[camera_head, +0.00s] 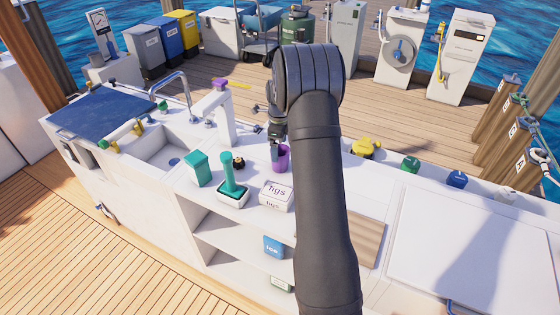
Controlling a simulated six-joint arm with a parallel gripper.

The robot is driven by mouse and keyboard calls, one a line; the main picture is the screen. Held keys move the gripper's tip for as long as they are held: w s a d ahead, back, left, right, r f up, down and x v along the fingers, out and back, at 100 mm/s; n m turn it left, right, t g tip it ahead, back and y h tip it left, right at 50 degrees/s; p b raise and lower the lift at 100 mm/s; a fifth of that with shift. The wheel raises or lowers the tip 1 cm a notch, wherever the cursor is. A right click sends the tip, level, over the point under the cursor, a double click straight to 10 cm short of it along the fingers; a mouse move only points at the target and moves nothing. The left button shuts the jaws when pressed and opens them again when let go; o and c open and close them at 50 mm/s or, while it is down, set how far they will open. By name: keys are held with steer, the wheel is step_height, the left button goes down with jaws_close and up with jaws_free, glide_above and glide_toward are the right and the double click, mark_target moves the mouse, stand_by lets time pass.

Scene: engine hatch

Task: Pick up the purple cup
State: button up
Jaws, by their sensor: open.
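The purple cup (283,163) stands on the white counter (252,172), left of my arm's dark link. It appears upright, and part of it is hidden behind my gripper and arm. My gripper (275,152) points down at the cup's rim, with a finger showing at or just inside the left part of the opening. The other finger is hard to make out. The jaws are open, and whether they touch the cup cannot be told.
A white figs box (276,195), a green upright piece in a white tray (233,197), a dark knobbed object (238,163) and a green box (196,169) crowd the cup's left and front. A white post (217,118) and sink (165,155) lie left. A yellow object (366,146) lies right.

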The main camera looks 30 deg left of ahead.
step_height(320, 180, down, 5)
steer(key=shift+d+f, duration=0.1)
steer(key=shift+d, duration=0.05)
steer(key=c, duration=1.1)
